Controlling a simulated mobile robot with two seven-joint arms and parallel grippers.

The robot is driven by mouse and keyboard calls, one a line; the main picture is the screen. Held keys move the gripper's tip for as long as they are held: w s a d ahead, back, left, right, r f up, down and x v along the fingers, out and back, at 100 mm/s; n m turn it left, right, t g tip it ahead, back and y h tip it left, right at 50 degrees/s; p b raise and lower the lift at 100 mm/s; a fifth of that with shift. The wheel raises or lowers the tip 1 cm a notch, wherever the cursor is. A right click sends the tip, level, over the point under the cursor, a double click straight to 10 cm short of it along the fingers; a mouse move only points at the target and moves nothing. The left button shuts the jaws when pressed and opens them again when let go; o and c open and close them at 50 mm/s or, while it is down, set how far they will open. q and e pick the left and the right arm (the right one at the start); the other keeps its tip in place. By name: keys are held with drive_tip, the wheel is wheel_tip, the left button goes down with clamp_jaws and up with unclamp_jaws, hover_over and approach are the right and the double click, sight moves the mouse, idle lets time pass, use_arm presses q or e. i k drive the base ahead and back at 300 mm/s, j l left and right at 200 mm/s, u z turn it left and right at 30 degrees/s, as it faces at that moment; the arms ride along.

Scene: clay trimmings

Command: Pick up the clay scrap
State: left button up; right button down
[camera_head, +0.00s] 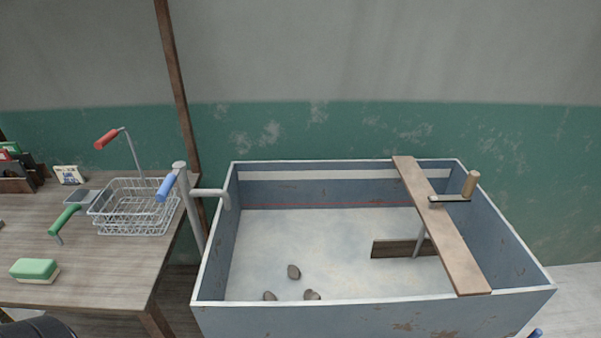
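Three small grey-brown lumps that look like clay scraps lie on the pale floor of a blue-grey open box (345,314). One scrap (293,271) lies a little behind the other two. A second scrap (270,296) and a third scrap (312,295) are close to the front wall, whose rim partly hides them. Neither of my grippers shows in the head view, and nothing is seen touching the scraps.
A grey pipe (181,190) stands at the box's left wall. A wooden table (100,277) at left holds a wire basket (134,219) and green sponge (34,269).

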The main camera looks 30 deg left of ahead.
sight(268, 295)
drive_tip(key=j+u, duration=0.15)
drive_tip(key=u, duration=0.2)
drive_tip(key=i+j+u, duration=0.1)
drive_tip(key=u, duration=0.25)
drive_tip(key=i+j+u, duration=0.15)
drive_tip(key=u, duration=0.2)
drive_tip(key=l+u, duration=0.3)
drive_tip(key=k+l+u, duration=0.15)
drive_tip(key=l+u, duration=0.2)
drive_tip(key=k+l+u, duration=0.1)
drive_tip(key=u, duration=0.2)
drive_tip(key=k+l, duration=0.05)
drive_tip(key=l, duration=0.05)
